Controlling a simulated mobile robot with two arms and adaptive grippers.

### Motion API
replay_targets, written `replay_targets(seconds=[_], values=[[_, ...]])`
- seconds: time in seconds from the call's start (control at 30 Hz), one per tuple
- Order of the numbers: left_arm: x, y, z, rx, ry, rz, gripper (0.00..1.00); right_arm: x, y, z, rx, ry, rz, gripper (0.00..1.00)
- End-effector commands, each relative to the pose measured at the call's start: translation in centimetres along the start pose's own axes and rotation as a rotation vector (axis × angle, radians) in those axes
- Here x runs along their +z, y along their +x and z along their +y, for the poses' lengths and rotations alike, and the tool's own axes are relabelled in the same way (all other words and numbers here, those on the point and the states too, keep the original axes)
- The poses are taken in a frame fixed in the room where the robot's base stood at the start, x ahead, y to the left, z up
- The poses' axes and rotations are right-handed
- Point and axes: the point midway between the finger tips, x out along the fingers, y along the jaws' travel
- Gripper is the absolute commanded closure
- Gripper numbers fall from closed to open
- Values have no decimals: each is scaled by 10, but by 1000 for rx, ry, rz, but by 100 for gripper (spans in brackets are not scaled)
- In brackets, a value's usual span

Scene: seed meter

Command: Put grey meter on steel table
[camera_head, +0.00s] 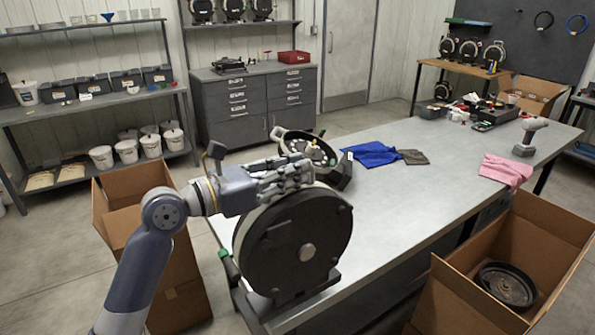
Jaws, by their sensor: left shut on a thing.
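The grey meter (295,240) is a large dark round disc with a light rim, a central knob and a flat foot. It is upright at the near left end of the steel table (425,200). Its foot overlaps the table's near corner in the picture; I cannot tell whether it touches the top. My left gripper (290,180) comes in from the left and is shut on the meter's upper edge. My right gripper is not in view.
Another, opened meter (318,150) lies just behind. Blue cloth (373,154), pink cloth (506,171) and a drill (529,137) lie on the table. Cardboard boxes stand at left (112,205) and right (460,275), the right one holding a dark disc (507,285). The table's middle is clear.

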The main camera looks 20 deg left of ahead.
Motion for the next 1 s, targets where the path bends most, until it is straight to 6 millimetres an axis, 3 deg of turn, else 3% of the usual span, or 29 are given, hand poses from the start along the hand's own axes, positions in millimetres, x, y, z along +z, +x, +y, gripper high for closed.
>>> replay_targets(seconds=[0.03, 0.4, 0.7, 1.0], values=[[11, 6, 7, 3, 3, -23, 100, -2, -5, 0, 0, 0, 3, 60], [7, 52, 49, 4, 3, -24, 100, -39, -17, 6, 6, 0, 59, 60], [4, 83, 77, 3, 3, -24, 100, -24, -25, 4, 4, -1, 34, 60], [0, 93, 87, 3, 5, -23, 100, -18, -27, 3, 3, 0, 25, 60]])
